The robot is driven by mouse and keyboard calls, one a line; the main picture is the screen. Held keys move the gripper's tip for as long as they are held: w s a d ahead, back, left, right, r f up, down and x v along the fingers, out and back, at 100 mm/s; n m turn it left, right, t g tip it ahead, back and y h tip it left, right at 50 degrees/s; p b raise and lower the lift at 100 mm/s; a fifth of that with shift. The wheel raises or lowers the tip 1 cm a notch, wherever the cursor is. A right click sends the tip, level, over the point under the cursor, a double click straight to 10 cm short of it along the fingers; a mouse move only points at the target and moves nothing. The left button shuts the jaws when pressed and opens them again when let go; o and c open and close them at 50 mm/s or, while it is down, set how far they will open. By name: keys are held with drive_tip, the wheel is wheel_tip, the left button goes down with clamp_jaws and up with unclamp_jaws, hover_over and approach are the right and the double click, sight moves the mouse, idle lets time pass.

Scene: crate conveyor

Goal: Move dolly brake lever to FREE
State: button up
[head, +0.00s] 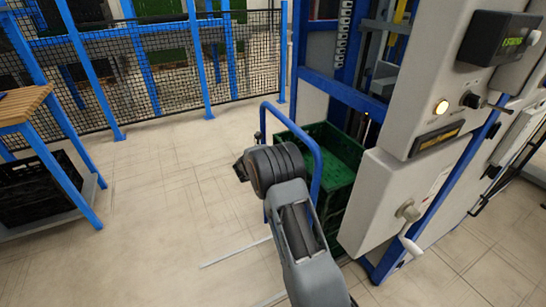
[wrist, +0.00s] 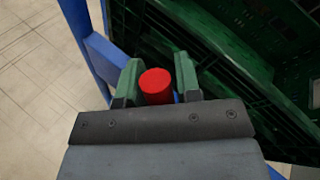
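A red round knob (wrist: 156,85), which looks like the end of the brake lever, shows in the wrist view between the two green fingers of my gripper (wrist: 158,66). The fingers stand apart, one on each side of the knob. A narrow gap shows on the right side; on the left I cannot tell whether the finger touches. The rest of the lever and any FREE marking are hidden. In the head view the dolly's blue handle frame (head: 317,160) stands beside my wrist, and my arm hides the fingers and the knob.
Green crates (head: 338,150) are stacked right behind the blue frame, close to my gripper. A grey control cabinet (head: 385,205) with a crank handle (head: 408,240) stands to the right. A wooden-topped bench (head: 22,104) is at the left. The floor between is clear.

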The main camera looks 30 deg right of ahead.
drive_tip(key=o, duration=0.3)
drive_tip(key=p+v, duration=0.1)
drive_tip(key=v, duration=1.3)
drive_tip(key=shift+d, duration=0.1)
drive_tip(key=shift+c, duration=0.4)
